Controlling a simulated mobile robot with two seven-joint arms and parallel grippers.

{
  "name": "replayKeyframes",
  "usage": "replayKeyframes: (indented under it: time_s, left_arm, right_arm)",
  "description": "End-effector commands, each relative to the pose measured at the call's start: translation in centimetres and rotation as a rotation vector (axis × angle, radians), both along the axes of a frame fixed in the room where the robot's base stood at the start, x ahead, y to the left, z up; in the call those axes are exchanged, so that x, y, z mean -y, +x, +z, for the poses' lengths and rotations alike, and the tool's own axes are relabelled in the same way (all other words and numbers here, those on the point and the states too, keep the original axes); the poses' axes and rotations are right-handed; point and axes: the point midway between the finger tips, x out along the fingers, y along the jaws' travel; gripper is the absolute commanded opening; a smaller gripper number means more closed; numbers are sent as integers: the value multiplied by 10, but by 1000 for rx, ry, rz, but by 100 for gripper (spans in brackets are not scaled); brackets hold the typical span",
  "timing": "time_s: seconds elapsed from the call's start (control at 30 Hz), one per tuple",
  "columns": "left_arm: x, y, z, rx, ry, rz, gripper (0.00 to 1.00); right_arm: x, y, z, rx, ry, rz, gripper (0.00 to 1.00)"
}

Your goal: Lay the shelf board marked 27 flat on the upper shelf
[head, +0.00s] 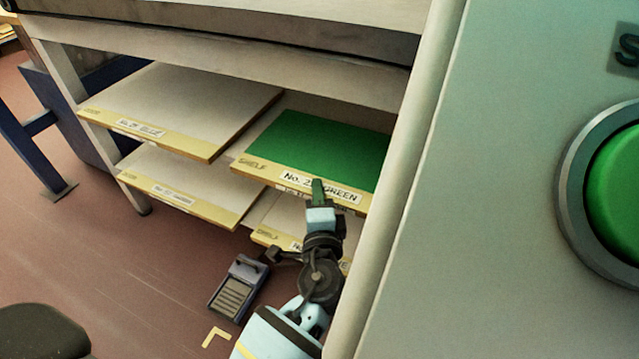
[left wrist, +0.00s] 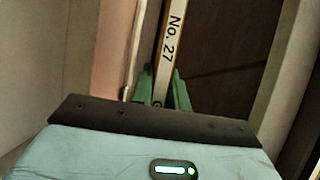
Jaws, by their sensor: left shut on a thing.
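The shelf board marked 27 (head: 325,150) has a green top and a yellow front edge with a "No. 2… GREEN" label, partly covered by my gripper. It is in the upper right bay of the rack, its front edge outward, and looks about level. I cannot tell whether it rests on the upper shelf beneath it. My left gripper (head: 318,190) is shut on its front edge. In the left wrist view the green fingers (left wrist: 162,95) close around the board's edge (left wrist: 172,45), where "No. 27" reads. My right gripper is not in view.
Pale boards with yellow edges lie at the upper left (head: 185,105) and lower left (head: 190,180). A lower right board is partly hidden by my arm. A light panel with a large green button (head: 615,195) stands close on the right. A grey foot pedal (head: 238,288) is on the floor.

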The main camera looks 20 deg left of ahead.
Motion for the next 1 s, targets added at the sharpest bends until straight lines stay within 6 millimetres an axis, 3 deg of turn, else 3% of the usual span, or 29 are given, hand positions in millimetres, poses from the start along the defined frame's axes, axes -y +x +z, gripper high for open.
replayKeyframes:
  time_s: [0.23,0.27,0.4,1.0]
  left_arm:
    - [0,1,-2,7,0,-1,0]
    - [0,0,-5,-1,0,0,19]
    - [0,0,-5,-1,0,0,37]
    - [-5,0,0,-1,0,-1,38]
  right_arm:
    - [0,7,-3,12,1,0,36]
    - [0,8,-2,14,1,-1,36]
    - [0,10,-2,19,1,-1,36]
    - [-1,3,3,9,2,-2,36]
